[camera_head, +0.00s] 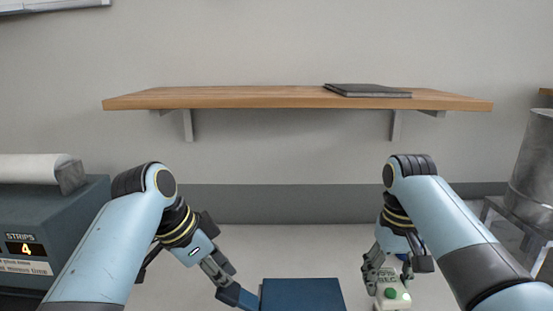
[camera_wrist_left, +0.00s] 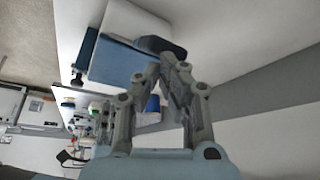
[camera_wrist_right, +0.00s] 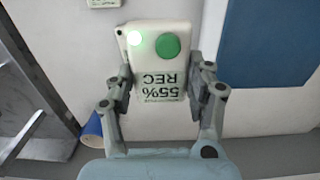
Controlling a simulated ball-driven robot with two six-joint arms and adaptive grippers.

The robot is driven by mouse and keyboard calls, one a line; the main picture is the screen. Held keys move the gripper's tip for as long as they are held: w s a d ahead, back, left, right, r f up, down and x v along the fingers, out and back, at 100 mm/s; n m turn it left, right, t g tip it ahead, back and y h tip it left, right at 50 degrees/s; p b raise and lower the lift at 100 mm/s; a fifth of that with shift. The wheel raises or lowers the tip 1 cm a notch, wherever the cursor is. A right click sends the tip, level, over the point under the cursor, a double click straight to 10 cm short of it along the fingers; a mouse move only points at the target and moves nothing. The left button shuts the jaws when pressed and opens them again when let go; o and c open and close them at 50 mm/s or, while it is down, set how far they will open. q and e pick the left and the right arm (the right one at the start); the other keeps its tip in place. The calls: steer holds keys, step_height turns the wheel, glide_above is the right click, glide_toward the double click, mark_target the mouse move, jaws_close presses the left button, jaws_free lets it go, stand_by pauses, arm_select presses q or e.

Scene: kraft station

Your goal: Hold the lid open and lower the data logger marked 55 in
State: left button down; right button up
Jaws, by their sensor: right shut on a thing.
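The data logger (camera_wrist_right: 160,60) is a pale box with a green button, a lit green light and the text "55% REC". My right gripper (camera_wrist_right: 166,82) is shut on it, with a finger on each side. In the head view the logger (camera_head: 393,297) is at the bottom, right of the blue lid (camera_head: 302,295). The lid also shows in the left wrist view (camera_wrist_left: 112,62), beside a white surface. My left gripper (camera_wrist_left: 170,60) has its fingertips together at a dark block by the lid's edge. I cannot tell whether they touch it. The container's inside is hidden.
A wooden shelf (camera_head: 290,98) with a dark flat item (camera_head: 366,90) is on the wall. A dark machine (camera_head: 45,225) with a "STRIPS 4" display stands left. A grey metal cylinder (camera_head: 535,165) stands right. A blue cup-like thing (camera_wrist_right: 92,128) is left of the right gripper.

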arm_select(q)
steer(key=shift+s+f, duration=0.1)
steer(key=shift+f, duration=0.6)
arm_select(e)
steer(key=shift+a, duration=0.15)
steer(key=shift+d, duration=0.2)
arm_select(q)
steer(key=shift+a+f, duration=0.15)
steer(key=shift+f, duration=2.15)
steer(key=shift+a+f, duration=0.1)
steer(key=shift+f, duration=2.2)
